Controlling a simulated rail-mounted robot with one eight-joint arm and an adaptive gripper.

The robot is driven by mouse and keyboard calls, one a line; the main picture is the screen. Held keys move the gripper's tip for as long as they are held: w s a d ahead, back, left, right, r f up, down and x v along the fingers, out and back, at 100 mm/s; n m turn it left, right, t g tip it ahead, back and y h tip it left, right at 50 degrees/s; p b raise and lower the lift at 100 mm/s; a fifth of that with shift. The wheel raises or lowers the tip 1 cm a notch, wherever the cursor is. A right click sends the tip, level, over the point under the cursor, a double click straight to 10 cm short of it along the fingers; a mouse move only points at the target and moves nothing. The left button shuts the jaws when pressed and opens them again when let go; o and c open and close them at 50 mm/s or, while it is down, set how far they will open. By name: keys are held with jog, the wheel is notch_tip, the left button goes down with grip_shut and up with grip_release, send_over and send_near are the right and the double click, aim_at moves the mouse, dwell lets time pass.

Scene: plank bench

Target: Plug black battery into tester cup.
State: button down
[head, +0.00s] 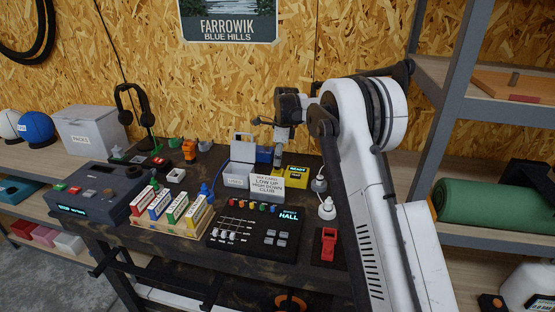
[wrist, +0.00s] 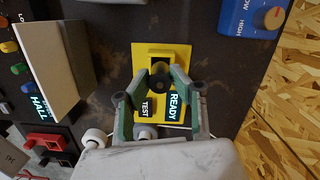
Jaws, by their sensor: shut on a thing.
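The yellow tester (wrist: 183,52) lies on the bench below my gripper, with TEST and READY labels. It also shows in the head view (head: 296,177), behind the white sign card. My gripper (wrist: 161,82) has its green-lined fingers closed around the black battery (wrist: 160,68), seen nearly end-on over the tester. In the head view my gripper (head: 278,157) points down beside the tester. The battery and fingers cover the tester's middle, so the cup is largely hidden. I cannot tell whether the battery is in the cup or above it.
A white sign card (head: 267,187) stands close in front of the tester. A dark mixer panel (head: 257,232), white plugs (head: 327,207) and a red clamp-like item (head: 328,245) are nearby.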

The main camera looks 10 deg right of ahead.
aim_at(277, 169)
jog(key=shift+f+b, duration=1.15)
jog(key=shift+f, duration=0.55)
jog(key=c, duration=1.4)
grip_release()
jog(key=shift+r, duration=0.1)
jog(key=shift+c, duration=0.2)
notch_tip(277, 169, up, 12)
jog(key=d, duration=0.1)
jog(key=shift+s+d, duration=0.15)
jog(key=shift+d, duration=0.05)
